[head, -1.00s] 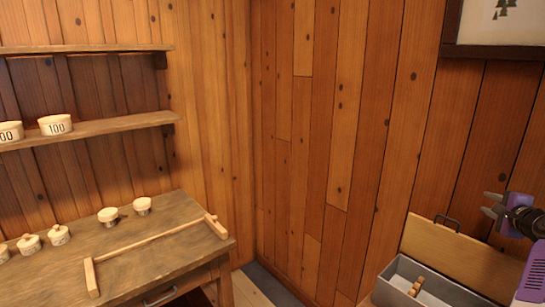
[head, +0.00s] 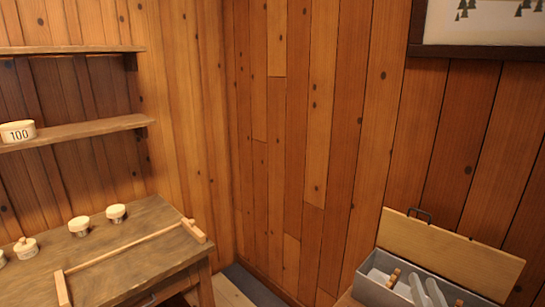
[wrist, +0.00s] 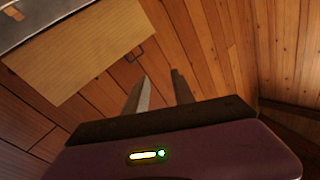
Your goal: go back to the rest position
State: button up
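My gripper (wrist: 158,82) shows in the wrist view with its two grey fingers apart and nothing between them. It is out of the head view. In the wrist view the fingers point toward the plank wall, clear of the box's raised wooden lid (wrist: 80,45).
In the head view a grey box (head: 368,290) with an open wooden lid (head: 450,255) holds wooden spools (head: 394,278) and pale dividers. At left, a wooden table (head: 130,240) bears small lidded pots (head: 79,226) and a wooden bar (head: 120,250). Shelves (head: 75,133) hang above it.

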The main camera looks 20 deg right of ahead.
jog(key=s+a+n+t+y, duration=0.1)
jog(key=s+a+n+y, duration=0.15)
jog(key=s+a, duration=0.4)
jog(key=s+a+n+y, duration=0.2)
jog(key=s+a+n, duration=0.1)
jog(key=a, duration=0.6)
jog(key=s+a+n+t+y, duration=0.1)
jog(key=s+a+n+y, duration=0.2)
jog(key=a, duration=0.5)
jog(key=s+a+f+n+g+y, duration=0.1)
jog(key=s+a+f+g+y, duration=0.1)
jog(key=s+a, duration=0.7)
jog(key=s+f+y, duration=0.1)
jog(key=s, duration=0.3)
jog(key=shift+n+g, duration=0.35)
jog(key=shift+g, duration=0.05)
jog(key=shift+d, duration=0.1)
